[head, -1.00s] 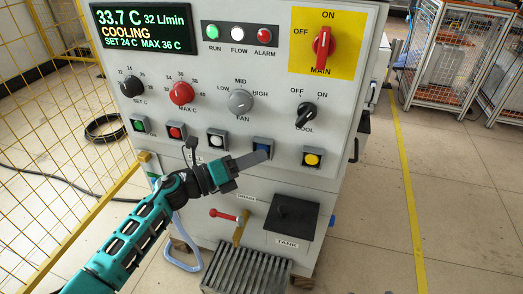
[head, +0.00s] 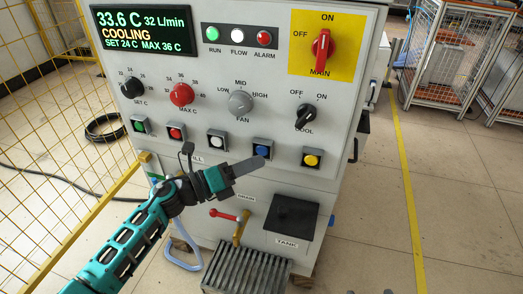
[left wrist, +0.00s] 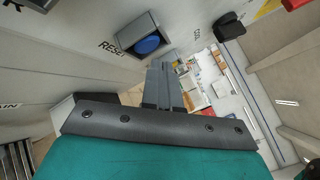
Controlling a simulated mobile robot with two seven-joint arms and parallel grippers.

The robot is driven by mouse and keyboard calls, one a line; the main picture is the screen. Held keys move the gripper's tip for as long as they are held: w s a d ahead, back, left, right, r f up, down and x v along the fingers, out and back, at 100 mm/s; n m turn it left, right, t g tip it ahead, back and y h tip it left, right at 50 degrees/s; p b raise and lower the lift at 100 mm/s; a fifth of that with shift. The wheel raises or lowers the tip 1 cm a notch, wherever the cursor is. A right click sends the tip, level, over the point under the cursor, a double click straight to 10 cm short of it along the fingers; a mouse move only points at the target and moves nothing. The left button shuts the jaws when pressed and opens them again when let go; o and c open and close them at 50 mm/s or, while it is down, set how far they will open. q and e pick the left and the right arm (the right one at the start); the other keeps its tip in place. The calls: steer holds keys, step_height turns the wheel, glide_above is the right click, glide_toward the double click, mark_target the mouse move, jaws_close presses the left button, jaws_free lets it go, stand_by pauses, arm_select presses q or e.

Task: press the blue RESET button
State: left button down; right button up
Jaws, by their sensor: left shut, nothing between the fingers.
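The blue RESET button (head: 262,149) sits in a grey square housing on the front panel, between the white and yellow buttons. In the left wrist view the blue button (left wrist: 147,44) shows with the word RESET beside it. My left gripper (head: 262,161) is shut and empty, its fingertips just below the button in the head view. In the left wrist view the closed fingers (left wrist: 163,78) appear beside the button, with a gap between them and its face. My right gripper is not in view.
The panel also carries a green button (head: 140,125), red button (head: 175,132), white button (head: 217,141) and yellow button (head: 311,159). Below are a red-handled drain valve (head: 223,214) and a black tank box (head: 290,217). A yellow mesh fence (head: 60,150) stands at left.

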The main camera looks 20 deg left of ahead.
arm_select(q)
steer(key=s+p, duration=0.1)
steer(key=s, duration=0.4)
steer(key=shift+a, duration=0.1)
stand_by(0.5)
steer(key=s+p, duration=0.1)
steer(key=s, duration=1)
steer(key=shift+a, duration=0.2)
steer(key=shift+w, duration=0.1)
